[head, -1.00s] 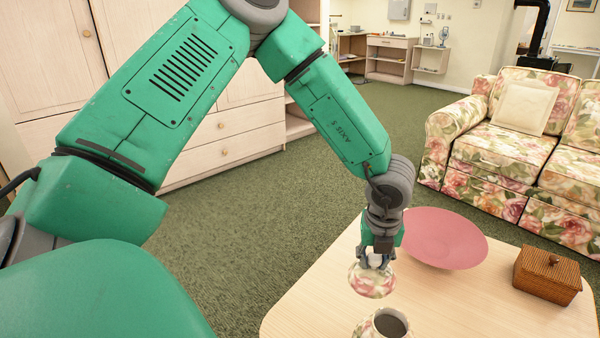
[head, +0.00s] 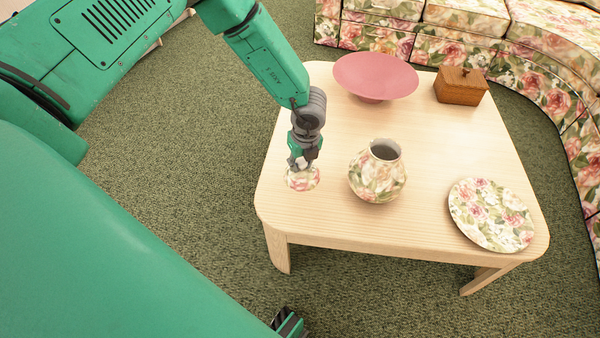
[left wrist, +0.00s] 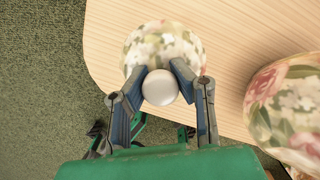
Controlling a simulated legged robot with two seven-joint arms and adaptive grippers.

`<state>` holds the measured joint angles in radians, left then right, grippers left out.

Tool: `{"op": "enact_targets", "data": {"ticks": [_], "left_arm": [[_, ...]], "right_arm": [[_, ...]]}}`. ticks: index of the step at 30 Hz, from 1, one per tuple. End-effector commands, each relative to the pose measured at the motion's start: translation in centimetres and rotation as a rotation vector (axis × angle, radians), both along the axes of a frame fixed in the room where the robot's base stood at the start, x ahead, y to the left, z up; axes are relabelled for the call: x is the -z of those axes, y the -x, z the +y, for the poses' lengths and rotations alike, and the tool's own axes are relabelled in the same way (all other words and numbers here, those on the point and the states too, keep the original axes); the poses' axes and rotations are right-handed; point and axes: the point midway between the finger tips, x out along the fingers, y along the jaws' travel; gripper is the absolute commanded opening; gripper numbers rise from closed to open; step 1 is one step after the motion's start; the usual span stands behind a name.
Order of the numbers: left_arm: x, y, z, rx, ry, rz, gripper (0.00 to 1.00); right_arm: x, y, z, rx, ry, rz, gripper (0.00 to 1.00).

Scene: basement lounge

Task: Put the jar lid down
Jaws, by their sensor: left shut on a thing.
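The jar lid (head: 303,182) is floral with a pale round knob. It is at the left part of the table, left of the jar; whether it touches the tabletop I cannot tell. My left gripper (head: 301,165) is above it, shut on its knob. In the left wrist view the knob (left wrist: 160,88) sits between the fingers, with the floral lid (left wrist: 165,42) beyond. The floral jar (head: 377,178) stands upright and open-topped, apart from the lid. It also shows at the right of the left wrist view (left wrist: 290,112).
The pale wooden table (head: 330,222) has its left edge close to the lid. A pink bowl (head: 376,75) and a brown box (head: 461,86) stand at the back, and a floral plate (head: 491,214) lies at the right. Bare tabletop lies between them. A floral sofa (head: 465,45) is behind.

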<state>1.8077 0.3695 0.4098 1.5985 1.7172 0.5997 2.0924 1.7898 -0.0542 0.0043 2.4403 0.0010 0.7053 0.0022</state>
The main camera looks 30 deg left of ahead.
Motion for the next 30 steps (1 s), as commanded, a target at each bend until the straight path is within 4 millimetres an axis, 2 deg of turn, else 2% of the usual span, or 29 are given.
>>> {"op": "enact_targets", "data": {"ticks": [1,5,12,22,23,24,25,30], "left_arm": [[1.1,0.0,-0.1,0.002,0.0,0.0,0.0],[2.1,0.0,-0.1,0.001,-0.002,-0.001,0.0],[5.2,0.0,-0.1,0.002,-0.002,-0.001,0.0],[5.4,0.0,-0.1,0.001,0.0,-0.001,0.0],[5.5,0.0,-0.1,0.001,0.0,-0.001,0.23],[5.4,0.0,-0.1,0.001,0.0,-0.001,0.37],[5.4,0.0,-0.1,0.001,0.0,-0.001,0.41],[5.4,0.0,-0.1,0.001,0.0,-0.001,0.41]], "right_arm": [[0.6,0.0,0.0,0.0,0.0,0.0,0.4],[0.9,0.0,0.0,-0.001,0.0,0.0,0.4],[2.1,0.1,0.0,-0.001,0.0,0.001,0.4],[2.1,0.1,0.0,0.0,0.0,0.001,0.4],[2.1,0.1,0.0,-0.001,0.0,0.001,0.4],[2.1,0.1,0.0,-0.001,0.0,0.001,0.4],[2.1,0.1,0.0,-0.001,0.0,0.001,0.4],[2.1,0.1,0.0,-0.001,0.0,0.001,0.4]]}}
